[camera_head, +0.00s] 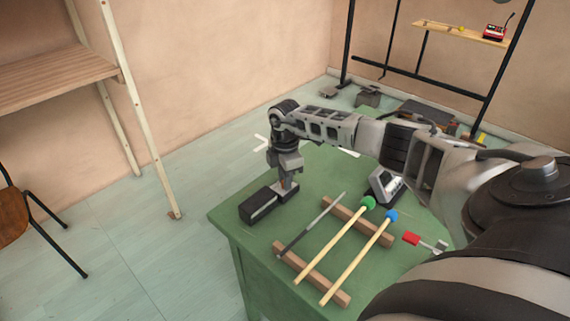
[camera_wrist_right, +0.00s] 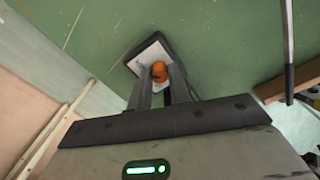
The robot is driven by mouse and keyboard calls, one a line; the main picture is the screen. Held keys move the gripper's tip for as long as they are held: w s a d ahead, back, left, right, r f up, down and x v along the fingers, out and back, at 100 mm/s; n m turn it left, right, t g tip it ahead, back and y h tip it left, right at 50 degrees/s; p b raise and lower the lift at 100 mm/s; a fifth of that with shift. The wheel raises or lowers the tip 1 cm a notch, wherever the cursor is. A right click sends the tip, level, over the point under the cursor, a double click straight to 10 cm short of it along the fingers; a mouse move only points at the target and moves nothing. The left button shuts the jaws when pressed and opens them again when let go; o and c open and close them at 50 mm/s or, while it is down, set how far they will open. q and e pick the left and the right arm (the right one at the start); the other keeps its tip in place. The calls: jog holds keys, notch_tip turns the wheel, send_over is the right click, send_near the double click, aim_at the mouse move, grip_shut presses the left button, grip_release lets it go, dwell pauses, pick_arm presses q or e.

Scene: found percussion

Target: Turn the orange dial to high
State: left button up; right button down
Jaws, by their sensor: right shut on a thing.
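The orange dial (camera_wrist_right: 160,71) shows in the right wrist view between the two fingers of my right gripper (camera_wrist_right: 162,84). It sits on a pale panel (camera_wrist_right: 147,54) with a dark border. In the head view, my right gripper (camera_head: 288,188) points down at the right end of a black box (camera_head: 261,204) on the green table (camera_head: 232,222). The gripper is shut on the dial, whose sides are partly hidden by the fingers. The dial's markings cannot be read. My left gripper is not in view.
Mallets with green (camera_head: 368,202) and blue (camera_head: 391,215) heads and a grey rod (camera_head: 312,225) lie across wooden bars (camera_head: 312,275). A red-headed hammer (camera_head: 411,238) and a grey wedge-shaped device (camera_head: 386,186) are to the right. The table's left edge is close to the box.

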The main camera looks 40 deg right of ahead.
jog(key=shift+d+r, duration=0.1)
jog(key=shift+d, duration=0.05)
jog(key=c, duration=1.3)
grip_release()
notch_tip(320, 180, up, 16)
jog(key=shift+b, duration=0.45)
